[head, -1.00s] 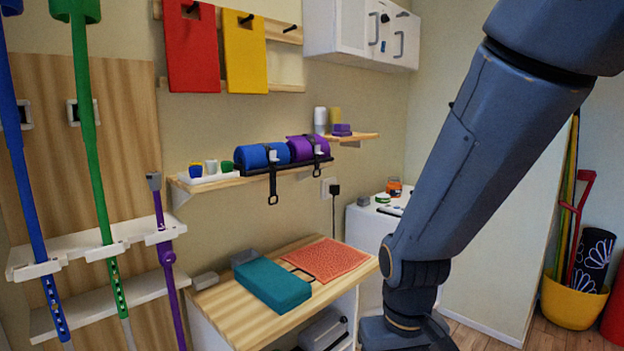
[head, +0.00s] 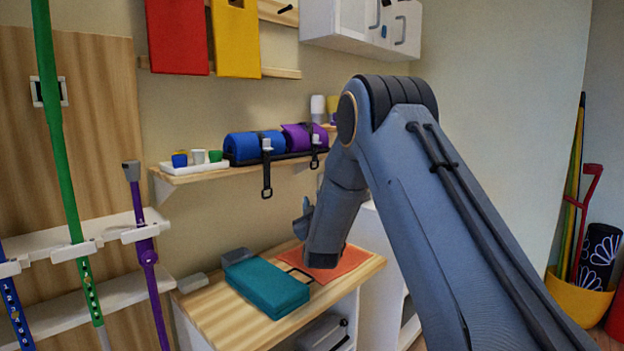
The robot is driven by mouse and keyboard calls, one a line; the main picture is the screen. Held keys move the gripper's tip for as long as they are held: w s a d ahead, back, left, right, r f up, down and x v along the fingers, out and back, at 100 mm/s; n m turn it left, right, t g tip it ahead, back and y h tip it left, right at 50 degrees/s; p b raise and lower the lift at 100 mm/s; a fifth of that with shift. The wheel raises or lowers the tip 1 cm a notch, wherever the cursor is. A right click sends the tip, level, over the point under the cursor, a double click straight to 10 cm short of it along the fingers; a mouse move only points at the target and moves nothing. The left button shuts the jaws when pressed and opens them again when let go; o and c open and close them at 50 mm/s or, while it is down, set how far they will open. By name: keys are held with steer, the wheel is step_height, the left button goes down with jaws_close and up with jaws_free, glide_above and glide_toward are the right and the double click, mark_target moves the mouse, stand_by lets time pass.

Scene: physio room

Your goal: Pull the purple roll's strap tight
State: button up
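The purple roll (head: 297,137) lies on the wall shelf, right of the blue roll (head: 243,147). Its dark strap (head: 314,150) wraps its front, with a light buckle and an end hanging below the shelf edge. The blue roll has a similar strap (head: 267,180) that hangs lower. My gripper (head: 304,216) is in front of and below the shelf, over the cabinet top. Only a small part shows beside my wrist, so its opening is unclear. It is apart from both straps. My arm covers the area just right of the purple roll.
A teal block (head: 267,288) and an orange mat (head: 345,262) lie on the wooden cabinet top (head: 215,318) below the shelf. A white tray (head: 193,167) with small cups sits at the shelf's left. Crutches and poles stand at the left.

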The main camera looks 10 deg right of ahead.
mark_target(315, 160)
steer(key=w+r+t+h, duration=0.3)
steer(key=w+r+t, duration=0.1)
steer(key=r, duration=0.3)
steer(key=shift+w+d+r+t+h, duration=0.3)
steer(key=shift+w+d+t, duration=0.1)
steer(key=shift+w, duration=0.45)
jaws_close()
